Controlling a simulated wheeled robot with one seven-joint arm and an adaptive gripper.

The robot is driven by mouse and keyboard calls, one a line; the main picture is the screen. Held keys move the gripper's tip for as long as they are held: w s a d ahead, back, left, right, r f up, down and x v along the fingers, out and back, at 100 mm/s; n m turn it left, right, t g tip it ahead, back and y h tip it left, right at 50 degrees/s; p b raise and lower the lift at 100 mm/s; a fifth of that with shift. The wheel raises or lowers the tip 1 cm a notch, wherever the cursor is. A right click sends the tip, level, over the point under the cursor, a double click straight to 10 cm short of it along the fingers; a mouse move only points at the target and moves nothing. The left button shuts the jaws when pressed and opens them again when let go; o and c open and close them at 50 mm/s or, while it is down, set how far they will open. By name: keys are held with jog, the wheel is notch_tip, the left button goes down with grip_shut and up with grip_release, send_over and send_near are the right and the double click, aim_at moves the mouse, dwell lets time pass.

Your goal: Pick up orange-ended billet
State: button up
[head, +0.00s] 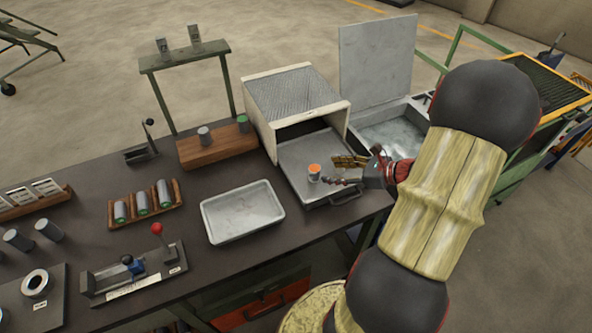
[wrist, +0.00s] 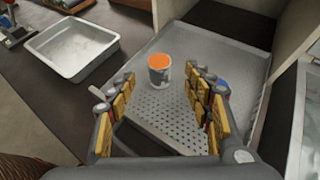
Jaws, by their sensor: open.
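The orange-ended billet (head: 314,172) is a short grey cylinder with an orange top face. It stands upright on the perforated metal tray (head: 298,152) at the mouth of the furnace box. My gripper (head: 346,170) is just to the right of the billet in the head view, its fingers pointing toward it. In the wrist view the billet (wrist: 159,70) stands ahead of the spread fingers, near the middle of the gap (wrist: 167,80). My gripper is open and empty. I cannot tell whether a finger touches the billet.
The white furnace box (head: 291,100) stands behind the tray. A shallow empty metal pan (head: 242,212) lies to the left. A wooden block (head: 215,145) and a rack with several green-ended billets (head: 143,203) stand further left. A water tank (head: 393,133) is at right.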

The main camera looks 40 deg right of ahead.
aim_at(316, 168)
jog(key=shift+b+x, duration=0.4)
jog(key=shift+x, duration=0.75)
jog(key=shift+r+b+x, duration=0.1)
jog(key=shift+b+x, duration=0.5)
jog(key=shift+x, duration=0.8)
jog(key=shift+r+b+x, duration=0.15)
jog(key=shift+b+x, duration=0.4)
jog(key=shift+x, duration=0.8)
jog(key=shift+w, duration=0.1)
jog(key=shift+c, duration=1.2)
grip_shut()
